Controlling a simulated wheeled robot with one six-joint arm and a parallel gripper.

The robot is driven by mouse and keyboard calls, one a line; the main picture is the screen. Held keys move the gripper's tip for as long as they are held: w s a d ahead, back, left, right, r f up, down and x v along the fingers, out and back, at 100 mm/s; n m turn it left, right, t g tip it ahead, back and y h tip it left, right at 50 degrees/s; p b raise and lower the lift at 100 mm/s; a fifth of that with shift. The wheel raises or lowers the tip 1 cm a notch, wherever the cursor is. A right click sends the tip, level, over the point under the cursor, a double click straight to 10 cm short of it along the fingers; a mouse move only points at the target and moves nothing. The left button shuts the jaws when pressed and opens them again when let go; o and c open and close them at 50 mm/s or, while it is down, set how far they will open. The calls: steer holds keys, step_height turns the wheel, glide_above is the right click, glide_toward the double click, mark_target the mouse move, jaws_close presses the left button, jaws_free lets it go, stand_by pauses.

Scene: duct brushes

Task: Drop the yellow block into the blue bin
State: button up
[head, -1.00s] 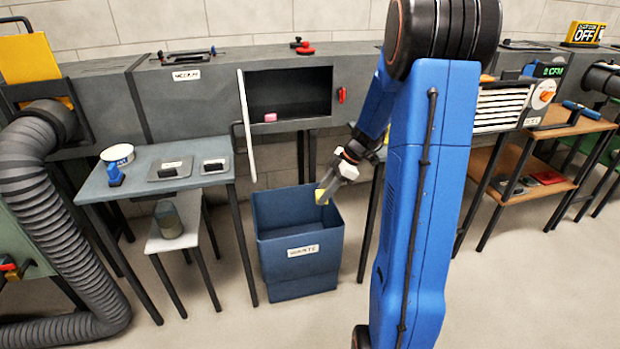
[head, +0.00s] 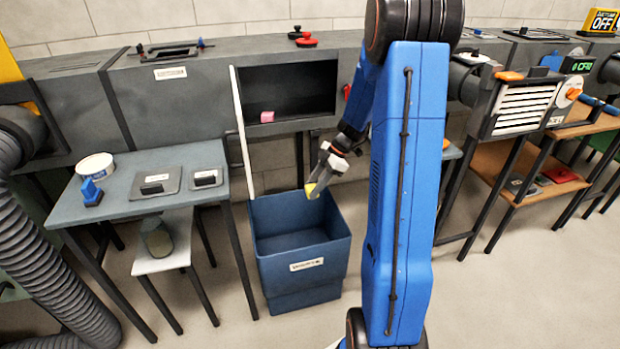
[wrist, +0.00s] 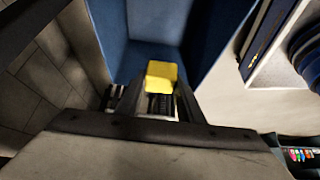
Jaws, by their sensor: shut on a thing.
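The yellow block (head: 311,190) is held at the tips of my gripper (head: 318,184). In the wrist view the yellow block (wrist: 161,75) sits between the two fingers, with the blue bin behind it. The blue bin (head: 302,272) stands on the floor, open at the top, with a white label on its front. In the head view the block appears at the bin's back right rim; its exact height above the bin is hard to tell. The bin's visible floor looks empty.
A grey-blue table (head: 140,185) with a white tub (head: 95,166) and small dark plates stands left of the bin. A duct opening (head: 285,95) with a pink block (head: 267,116) is behind. A white rod (head: 242,130) rises behind the bin's left side.

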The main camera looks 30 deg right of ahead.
steer(key=shift+w+d+f, duration=0.1)
steer(key=shift+w+f, duration=0.15)
step_height(320, 180, down, 12)
steer(key=shift+r, duration=0.25)
stand_by(0.5)
steer(key=o, duration=1.1)
step_height(320, 180, up, 10)
steer(key=shift+r, duration=0.1)
